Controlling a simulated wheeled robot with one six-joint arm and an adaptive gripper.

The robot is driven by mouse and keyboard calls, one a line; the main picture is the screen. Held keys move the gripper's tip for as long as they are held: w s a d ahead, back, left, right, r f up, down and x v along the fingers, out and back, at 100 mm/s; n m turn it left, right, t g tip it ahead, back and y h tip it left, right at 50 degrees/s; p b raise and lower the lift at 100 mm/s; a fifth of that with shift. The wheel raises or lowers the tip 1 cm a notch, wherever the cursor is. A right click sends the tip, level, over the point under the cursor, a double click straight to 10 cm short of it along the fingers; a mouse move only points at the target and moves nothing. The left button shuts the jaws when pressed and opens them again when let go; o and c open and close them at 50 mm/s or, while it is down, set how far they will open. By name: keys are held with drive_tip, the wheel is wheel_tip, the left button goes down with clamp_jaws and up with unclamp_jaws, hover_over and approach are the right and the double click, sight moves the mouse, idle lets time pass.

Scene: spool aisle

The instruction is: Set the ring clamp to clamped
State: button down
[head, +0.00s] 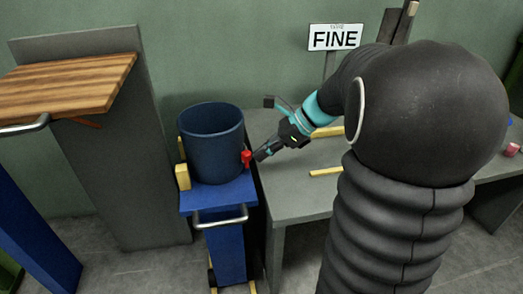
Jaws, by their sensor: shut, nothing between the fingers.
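A dark blue open drum (213,150) stands upright on a blue stand (225,194). A small red part (246,159) sits at the drum's lower right side; it may be the ring clamp's lever, but its setting is too small to tell. My gripper (260,156) is shut and empty, just right of the red part, pointing left at it. Whether the fingertips touch the red part cannot be told. My arm reaches in from the right and covers much of the table behind.
A grey table (298,190) stands right of the stand, with yellow strips (326,171) on it. A yellow block (183,177) is left of the drum. A grey panel (115,170) and wooden shelf (65,85) stand left.

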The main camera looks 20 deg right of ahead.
drive_tip(key=d+f+p+v, duration=0.2)
drive_tip(key=v, duration=1.1)
wheel_tip(320, 180, down, 5)
drive_tip(key=s+d+n+h, duration=0.2)
drive_tip(key=n, duration=0.2)
drive_tip(key=s+a+r+n+t+h, duration=0.1)
drive_tip(key=s+a+n+h, duration=0.5)
drive_tip(key=s+a+n, duration=0.9)
drive_tip(key=a+n+t, duration=0.1)
drive_tip(key=a+n, duration=0.2)
drive_tip(key=shift+r+p, duration=0.35)
drive_tip(key=shift+r, duration=0.05)
